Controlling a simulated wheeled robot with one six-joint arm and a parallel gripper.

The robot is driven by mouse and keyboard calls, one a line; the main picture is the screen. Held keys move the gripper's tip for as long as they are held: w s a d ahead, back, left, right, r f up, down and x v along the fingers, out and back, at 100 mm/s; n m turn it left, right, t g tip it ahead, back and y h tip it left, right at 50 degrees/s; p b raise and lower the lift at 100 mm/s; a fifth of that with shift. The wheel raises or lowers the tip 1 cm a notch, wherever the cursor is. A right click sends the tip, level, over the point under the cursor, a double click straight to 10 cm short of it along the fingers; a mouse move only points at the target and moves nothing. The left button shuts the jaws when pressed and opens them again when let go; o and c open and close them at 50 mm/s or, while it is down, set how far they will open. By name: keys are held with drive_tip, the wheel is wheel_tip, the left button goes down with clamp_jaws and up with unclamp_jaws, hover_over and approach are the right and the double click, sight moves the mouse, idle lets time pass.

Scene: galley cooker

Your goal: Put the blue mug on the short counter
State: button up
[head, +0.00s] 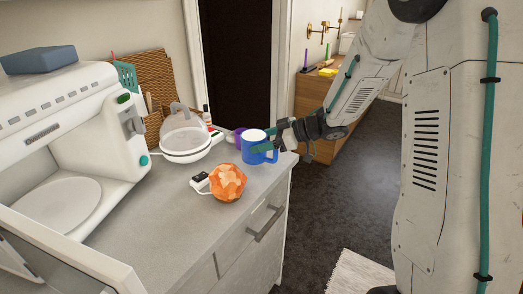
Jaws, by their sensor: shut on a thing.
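The blue mug (254,155) is upright with a pale inside, near the far right corner of the grey counter (160,222). My gripper (271,140) comes in from the right and is shut on the mug at its right side. No label shows which surface is the short counter.
An orange faceted object (228,182) stands close in front of the mug. A purple object (236,136) and a domed white dish (185,138) are behind and left. A white microwave (75,130) stands open at left. A wooden counter (312,100) is beyond the doorway.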

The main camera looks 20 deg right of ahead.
drive_tip(key=shift+w, duration=0.45)
drive_tip(key=shift+s+f, duration=0.1)
drive_tip(key=shift+f, duration=1.65)
drive_tip(key=shift+f, duration=0.15)
drive_tip(key=o, duration=1.2)
drive_tip(key=shift+o, duration=0.2)
